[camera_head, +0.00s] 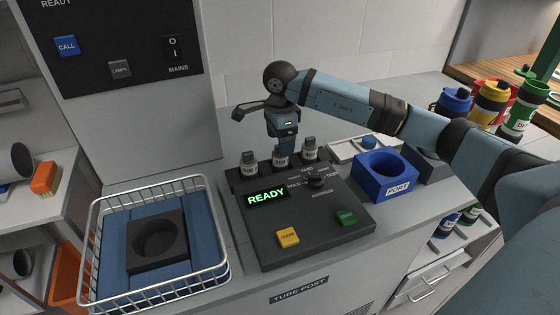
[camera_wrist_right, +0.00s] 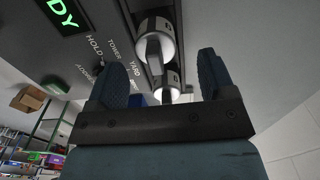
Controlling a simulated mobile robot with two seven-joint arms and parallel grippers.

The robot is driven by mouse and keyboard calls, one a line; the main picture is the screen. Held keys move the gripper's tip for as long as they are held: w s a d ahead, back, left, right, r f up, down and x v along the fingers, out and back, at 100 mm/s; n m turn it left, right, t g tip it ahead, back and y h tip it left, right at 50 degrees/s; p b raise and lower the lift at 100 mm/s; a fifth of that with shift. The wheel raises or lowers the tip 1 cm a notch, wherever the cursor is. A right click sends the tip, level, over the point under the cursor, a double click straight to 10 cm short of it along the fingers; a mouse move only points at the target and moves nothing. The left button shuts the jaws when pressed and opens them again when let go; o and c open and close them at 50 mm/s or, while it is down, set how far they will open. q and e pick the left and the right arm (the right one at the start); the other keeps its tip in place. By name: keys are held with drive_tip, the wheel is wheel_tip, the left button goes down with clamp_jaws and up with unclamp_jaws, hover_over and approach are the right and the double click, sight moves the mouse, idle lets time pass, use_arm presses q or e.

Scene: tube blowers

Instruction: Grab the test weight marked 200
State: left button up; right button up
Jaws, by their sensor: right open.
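Three small grey test weights with pale labels stand in a row at the back of the dark control panel (camera_head: 318,228): a left one (camera_head: 249,163), a middle one (camera_head: 281,161) and a right one (camera_head: 309,149). Their labels are too small to read surely, so I cannot tell which is marked 200. My right gripper (camera_head: 284,150) points down right above the middle weight. In the right wrist view the gripper (camera_wrist_right: 160,80) is open, with two weights showing beyond and between its blue fingers, a nearer-looking one (camera_wrist_right: 154,42) and another (camera_wrist_right: 168,84). My left gripper is not in view.
A wire basket (camera_head: 92,215) with a dark holder (camera_head: 158,242) stands left of the panel. The panel display (camera_head: 266,197) reads READY. A blue PORT block (camera_head: 384,178) stands to the right, with several coloured canisters (camera_head: 490,103) behind it. The wall is close behind.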

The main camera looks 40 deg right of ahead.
drive_tip(key=shift+s+a+f, duration=0.1)
drive_tip(key=shift+f, duration=1.25)
drive_tip(key=shift+s+f, duration=0.1)
drive_tip(key=shift+f, duration=1.25)
drive_tip(key=c, duration=1.1)
drive_tip(key=shift+r, duration=0.1)
